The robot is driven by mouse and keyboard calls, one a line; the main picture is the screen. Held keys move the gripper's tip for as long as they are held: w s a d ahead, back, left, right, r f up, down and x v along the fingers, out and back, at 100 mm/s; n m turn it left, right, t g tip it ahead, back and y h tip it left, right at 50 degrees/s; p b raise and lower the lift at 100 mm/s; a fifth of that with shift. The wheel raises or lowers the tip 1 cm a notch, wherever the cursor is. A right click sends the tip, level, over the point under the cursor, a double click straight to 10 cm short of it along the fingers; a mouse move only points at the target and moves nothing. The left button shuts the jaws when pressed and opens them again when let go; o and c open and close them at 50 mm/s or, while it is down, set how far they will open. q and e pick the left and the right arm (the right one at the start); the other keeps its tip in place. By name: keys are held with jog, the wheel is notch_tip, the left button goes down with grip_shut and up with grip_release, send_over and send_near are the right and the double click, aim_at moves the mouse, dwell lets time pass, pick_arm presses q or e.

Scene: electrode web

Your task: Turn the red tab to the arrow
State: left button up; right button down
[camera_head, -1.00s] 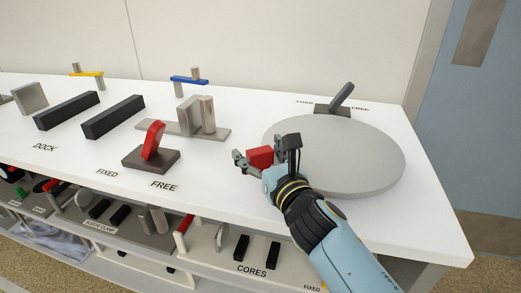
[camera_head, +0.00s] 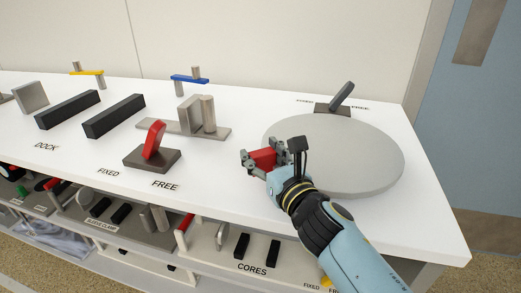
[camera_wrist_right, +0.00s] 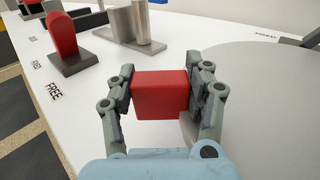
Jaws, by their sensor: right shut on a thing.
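The red tab (camera_head: 263,157) is a small red block at the left edge of the round grey disc (camera_head: 350,150). My right gripper (camera_head: 264,156) is shut on it, with one finger on each side. In the right wrist view the red tab (camera_wrist_right: 160,95) fills the space between the two grey fingers, and part of the disc (camera_wrist_right: 260,120) shows behind and to the right. The tab's lower part and its joint to the disc are mostly hidden. I cannot make out an arrow. My left gripper is not in view.
A red lever (camera_head: 153,139) on a dark base stands left of the gripper, by the FREE label. A dark lever (camera_head: 342,95) stands behind the disc. Black bars (camera_head: 114,117) and metal posts (camera_head: 208,112) stand further left. A lower shelf holds several parts.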

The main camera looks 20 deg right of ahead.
aim_at(322, 187)
jog(key=shift+s+d+r+n+y+p, duration=0.1)
jog(key=shift+s+r+n+y+p, duration=0.1)
jog(key=shift+s+n+y+p, duration=0.25)
jog(key=s+n+y+p, duration=0.1)
jog(key=s+d+n+g+y, duration=0.1)
jog(key=s+y, duration=0.1)
jog(key=shift+s+p, duration=0.2)
jog(key=shift+p, duration=0.2)
jog(key=s+y, duration=0.1)
jog(key=d+n+y, duration=0.1)
jog(key=s+n+g+y, duration=0.1)
jog(key=shift+s+d+f, duration=0.15)
jog(key=shift+s+f, duration=0.1)
jog(key=shift+s, duration=0.1)
jog(key=s+d+n+g+y+b, duration=0.4)
jog(key=s+y+b, duration=0.1)
jog(key=shift+s+d+f+g+b, duration=0.15)
jog(key=shift+d+g+b, duration=0.1)
jog(key=shift+g+b, duration=0.15)
jog(key=shift+s+d+r+n+g+y+b, duration=0.25)
jog(key=shift+s+d+n+g+y+b, duration=0.3)
jog(key=shift+d+n+g+b, duration=0.15)
